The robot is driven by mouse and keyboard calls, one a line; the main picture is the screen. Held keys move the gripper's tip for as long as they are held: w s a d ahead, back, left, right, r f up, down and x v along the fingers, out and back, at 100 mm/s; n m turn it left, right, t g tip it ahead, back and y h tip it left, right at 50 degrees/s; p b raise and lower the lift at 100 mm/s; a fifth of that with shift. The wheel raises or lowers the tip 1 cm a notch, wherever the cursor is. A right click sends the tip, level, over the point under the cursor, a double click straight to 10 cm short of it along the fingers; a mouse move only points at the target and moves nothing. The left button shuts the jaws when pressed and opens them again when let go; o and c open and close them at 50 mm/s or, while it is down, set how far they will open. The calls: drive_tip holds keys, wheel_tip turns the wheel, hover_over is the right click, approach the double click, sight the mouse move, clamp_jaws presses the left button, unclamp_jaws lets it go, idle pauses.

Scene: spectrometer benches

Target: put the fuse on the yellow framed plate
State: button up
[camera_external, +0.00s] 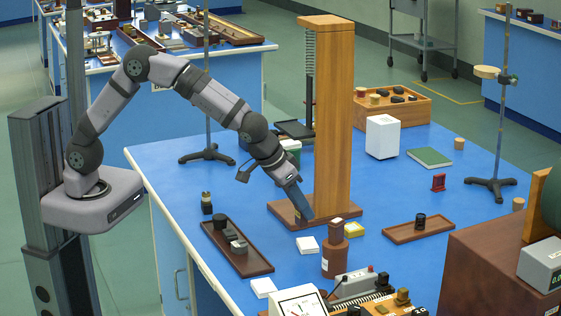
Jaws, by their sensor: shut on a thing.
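My gripper (304,213) points down and to the right, in front of the foot of the tall wooden column. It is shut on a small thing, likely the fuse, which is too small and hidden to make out. The yellow framed plate (354,229) lies flat on the blue bench, right of my gripper and behind the brown bottle. It looks pale inside a yellow edge, and I see nothing on it.
The wooden column (334,120) stands close behind my gripper. A brown bottle (335,252) stands between two white plates (307,245) (263,287) and the brown tray (420,229). A long tray (237,248) with dark weights is at left.

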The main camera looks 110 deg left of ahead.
drive_tip(key=w+a+p, duration=0.6)
drive_tip(key=w+a, duration=0.4)
drive_tip(key=shift+w+a, duration=0.25)
drive_tip(key=shift+f, duration=0.1)
wheel_tip(320, 180, down, 2)
drive_tip(key=shift+f+p, duration=0.15)
drive_tip(key=shift+p, duration=0.65)
drive_tip(key=shift+f, duration=0.5)
drive_tip(key=shift+f, duration=0.1)
drive_tip(key=shift+f, duration=0.15)
drive_tip(key=o, duration=1.1)
drive_tip(key=shift+c, duration=0.2)
